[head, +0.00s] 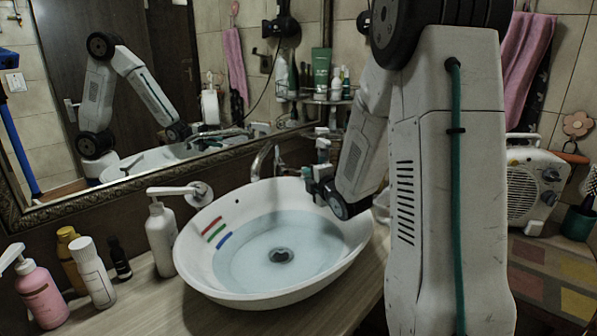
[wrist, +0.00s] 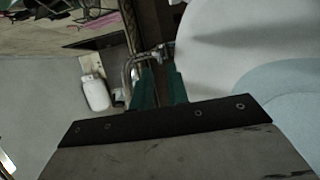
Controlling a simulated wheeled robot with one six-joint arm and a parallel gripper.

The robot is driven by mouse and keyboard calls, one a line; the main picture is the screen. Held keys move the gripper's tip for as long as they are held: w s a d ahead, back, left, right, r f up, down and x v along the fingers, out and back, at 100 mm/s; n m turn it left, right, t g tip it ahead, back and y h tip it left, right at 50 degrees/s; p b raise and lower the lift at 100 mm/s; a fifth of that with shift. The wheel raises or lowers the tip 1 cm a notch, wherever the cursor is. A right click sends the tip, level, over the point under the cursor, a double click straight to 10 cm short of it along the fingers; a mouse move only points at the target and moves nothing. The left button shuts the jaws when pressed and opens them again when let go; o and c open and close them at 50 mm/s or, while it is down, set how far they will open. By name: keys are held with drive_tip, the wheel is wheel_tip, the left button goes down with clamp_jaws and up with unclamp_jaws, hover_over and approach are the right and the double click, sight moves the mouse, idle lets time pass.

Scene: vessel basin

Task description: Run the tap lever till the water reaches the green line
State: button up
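The white oval basin (head: 190,268) holds pale blue water (head: 300,238). On its inner left wall are a red line (head: 212,226), the green line (head: 216,231) below it and a blue line (head: 224,240) lowest. The water's edge lies near the blue line, below the green line. The chrome tap (head: 262,160) stands behind the basin; I make out no stream. My gripper (head: 308,176) is over the basin's back rim, right of the tap. In the wrist view its green fingers (wrist: 160,85) are a little apart with nothing visible between them; chrome tap parts (wrist: 140,62) show just beyond the tips. The lever is not clearly distinguishable.
A white pump bottle (head: 161,238) stands close to the basin's left side. A pink pump bottle (head: 40,294) and several smaller bottles stand further left. A mirror (head: 150,90) is behind. A white heater (head: 535,185) is at right. The front counter (head: 130,310) is clear.

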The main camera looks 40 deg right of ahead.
sight(299, 169)
drive_tip(key=x, duration=0.7)
drive_tip(key=shift+w, duration=0.3)
